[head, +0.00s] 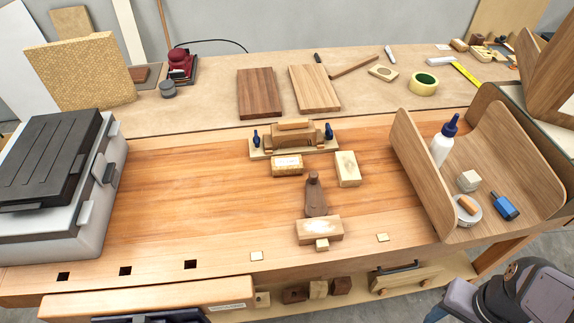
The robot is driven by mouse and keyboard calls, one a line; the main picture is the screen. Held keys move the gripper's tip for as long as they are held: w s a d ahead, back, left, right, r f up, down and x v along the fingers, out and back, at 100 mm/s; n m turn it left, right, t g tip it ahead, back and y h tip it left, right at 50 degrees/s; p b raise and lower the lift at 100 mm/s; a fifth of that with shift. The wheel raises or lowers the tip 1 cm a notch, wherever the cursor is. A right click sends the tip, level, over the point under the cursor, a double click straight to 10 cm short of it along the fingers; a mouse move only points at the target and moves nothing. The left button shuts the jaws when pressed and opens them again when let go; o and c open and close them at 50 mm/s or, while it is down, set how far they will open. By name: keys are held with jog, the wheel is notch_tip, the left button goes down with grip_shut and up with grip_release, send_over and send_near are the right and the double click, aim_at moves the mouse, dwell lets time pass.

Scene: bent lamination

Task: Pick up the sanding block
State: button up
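Several blocks lie near the middle of the workbench, and I cannot tell for certain which is the sanding block. A small brown block with a pale top (287,165) lies just in front of a wooden clamping jig. A pale yellowish block (347,169) lies to its right. A wider wooden block with a pale worn top (319,230) lies nearer the front edge, with a small cube-like piece (322,245) against its front. A dark brown knobbed wooden tool (315,195) lies between these blocks. My gripper is not in view; a grey and black arm part shows at the lower right.
The wooden jig (291,137) with blue clamps stands behind the blocks. A bent-wood tray (417,165) at right holds a white glue bottle (444,142) and small items. A grey case (88,190) fills the left. The bench (190,195) between case and blocks is clear.

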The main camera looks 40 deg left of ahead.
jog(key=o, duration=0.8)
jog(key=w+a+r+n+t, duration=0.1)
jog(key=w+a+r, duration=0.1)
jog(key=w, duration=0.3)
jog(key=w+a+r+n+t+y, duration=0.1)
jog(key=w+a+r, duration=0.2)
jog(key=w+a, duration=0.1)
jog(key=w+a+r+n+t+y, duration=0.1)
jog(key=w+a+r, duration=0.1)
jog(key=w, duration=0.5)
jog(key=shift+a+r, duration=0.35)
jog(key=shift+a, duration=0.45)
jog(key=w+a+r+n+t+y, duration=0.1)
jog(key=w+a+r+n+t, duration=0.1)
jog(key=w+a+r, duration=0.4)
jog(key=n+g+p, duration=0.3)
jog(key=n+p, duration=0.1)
jog(key=p, duration=0.1)
send_over(287, 162)
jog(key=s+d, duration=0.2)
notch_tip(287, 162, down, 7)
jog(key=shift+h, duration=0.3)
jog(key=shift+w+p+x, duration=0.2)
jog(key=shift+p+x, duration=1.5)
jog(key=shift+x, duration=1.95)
